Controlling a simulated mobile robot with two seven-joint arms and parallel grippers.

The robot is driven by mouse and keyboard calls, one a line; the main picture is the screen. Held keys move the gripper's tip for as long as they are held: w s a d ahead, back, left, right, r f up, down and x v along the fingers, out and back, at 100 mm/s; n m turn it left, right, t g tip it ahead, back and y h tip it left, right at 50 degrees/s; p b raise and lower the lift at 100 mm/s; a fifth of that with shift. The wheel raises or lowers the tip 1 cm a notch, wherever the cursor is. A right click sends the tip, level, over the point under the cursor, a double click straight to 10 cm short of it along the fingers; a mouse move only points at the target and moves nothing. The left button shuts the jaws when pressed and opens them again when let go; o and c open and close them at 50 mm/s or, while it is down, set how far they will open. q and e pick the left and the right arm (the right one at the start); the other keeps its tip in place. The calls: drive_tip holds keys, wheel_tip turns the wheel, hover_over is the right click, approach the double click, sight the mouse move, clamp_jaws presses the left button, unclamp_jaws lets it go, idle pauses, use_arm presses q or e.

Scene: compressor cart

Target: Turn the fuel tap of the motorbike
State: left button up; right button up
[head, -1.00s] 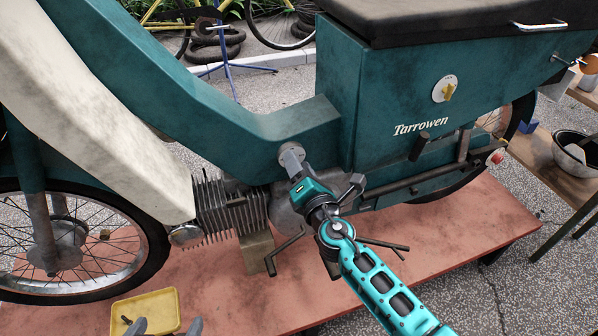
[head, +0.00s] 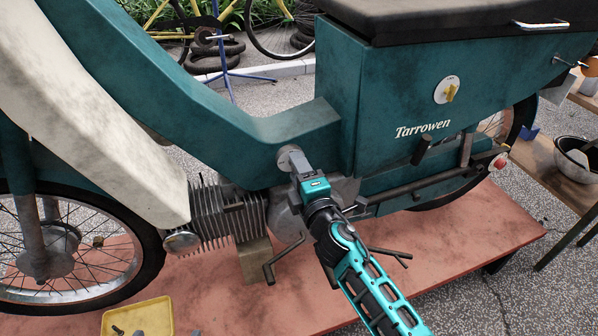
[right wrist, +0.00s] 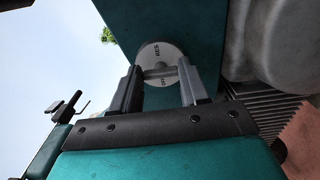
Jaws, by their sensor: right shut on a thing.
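The fuel tap (head: 291,155) is a small round grey disc on the motorbike's teal frame, above the engine. In the right wrist view its face (right wrist: 152,50) carries the letters RES and what looks like OFF, with a grey lever (right wrist: 160,73) across it. My right gripper (head: 297,168) reaches it from the front. Its two fingers (right wrist: 161,80) stand on either side of the lever and are shut on it. In the head view the gripper hides part of the tap. Only the grey tips of my left gripper (head: 167,332) show at the bottom edge, apart from each other.
A yellow knob on a white disc (head: 449,90) sits on the teal side panel. The finned engine (head: 228,212), crank and footrest bars are close to my right gripper. A yellow tray (head: 140,315) lies on the red bench (head: 205,290). A side table with a bowl stands at right.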

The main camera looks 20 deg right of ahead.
idle(0.5)
drive_tip(key=o, duration=1.1)
drive_tip(key=shift+c, duration=0.2)
drive_tip(key=s+b, duration=0.1)
drive_tip(key=s, duration=1.2)
drive_tip(key=shift+d, duration=0.2)
